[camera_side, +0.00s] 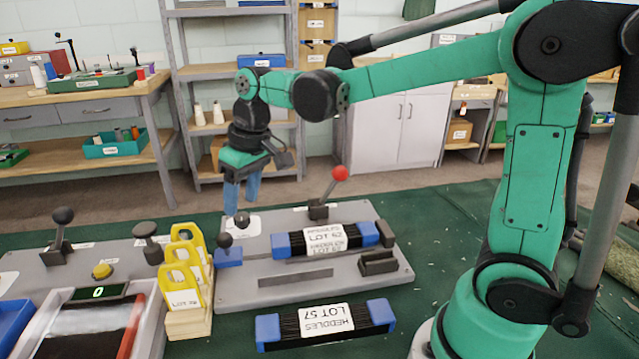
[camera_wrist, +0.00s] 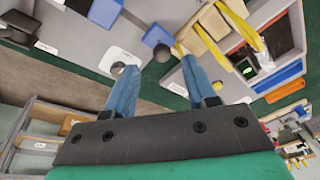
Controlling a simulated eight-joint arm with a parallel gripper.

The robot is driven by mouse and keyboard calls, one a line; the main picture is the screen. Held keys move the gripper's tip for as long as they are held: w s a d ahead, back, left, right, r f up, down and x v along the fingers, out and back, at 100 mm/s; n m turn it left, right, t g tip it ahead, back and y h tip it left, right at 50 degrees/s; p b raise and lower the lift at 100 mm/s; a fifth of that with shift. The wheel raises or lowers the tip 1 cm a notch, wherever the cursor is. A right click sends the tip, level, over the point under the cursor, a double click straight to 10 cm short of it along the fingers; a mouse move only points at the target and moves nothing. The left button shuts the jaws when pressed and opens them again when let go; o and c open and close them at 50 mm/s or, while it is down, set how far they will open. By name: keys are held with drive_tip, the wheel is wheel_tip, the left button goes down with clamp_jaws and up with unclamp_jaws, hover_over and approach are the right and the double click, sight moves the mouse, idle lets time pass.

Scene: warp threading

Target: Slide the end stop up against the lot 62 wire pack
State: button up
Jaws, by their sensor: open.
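The lot 62 wire pack (camera_side: 325,241), dark with blue ends and a white label, lies on the grey fixture plate. What looks like the end stop, a blue block (camera_side: 229,257) with a black ball-knob handle (camera_side: 225,241), stands left of the pack, with a gap between them. In the wrist view a blue block (camera_wrist: 105,11) and a dark knob (camera_wrist: 160,37) show at the top. My gripper (camera_side: 241,204) is open and empty, its blue fingers pointing down above the plate's back left corner. It also shows in the wrist view (camera_wrist: 160,67).
A red-knobbed lever (camera_side: 340,173) stands behind the pack. The lot 57 pack (camera_side: 325,324) lies on the green mat in front. Yellow-framed tags (camera_side: 183,283) stand in a wooden holder to the left.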

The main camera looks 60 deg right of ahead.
sight(225, 233)
drive_tip(key=w+f+g, duration=0.1)
drive_tip(key=w+f, duration=0.1)
drive_tip(key=w+f+n+g+y, duration=0.1)
drive_tip(key=w+f, duration=0.1)
drive_tip(key=w, duration=0.1)
drive_tip(key=shift+a+f+g, duration=0.1)
drive_tip(key=shift+f+g, duration=0.2)
drive_tip(key=shift+f, duration=0.1)
drive_tip(key=shift+s+a+f, duration=0.1)
drive_tip(key=shift+a+f, duration=0.1)
drive_tip(key=shift+f, duration=0.75)
drive_tip(key=shift+a+f, duration=0.15)
drive_tip(key=shift+f, duration=0.8)
drive_tip(key=shift+s+a+f, duration=0.1)
drive_tip(key=shift+a+f, duration=0.1)
drive_tip(key=shift+f, duration=0.75)
clamp_jaws()
drive_tip(key=shift+w, duration=0.1)
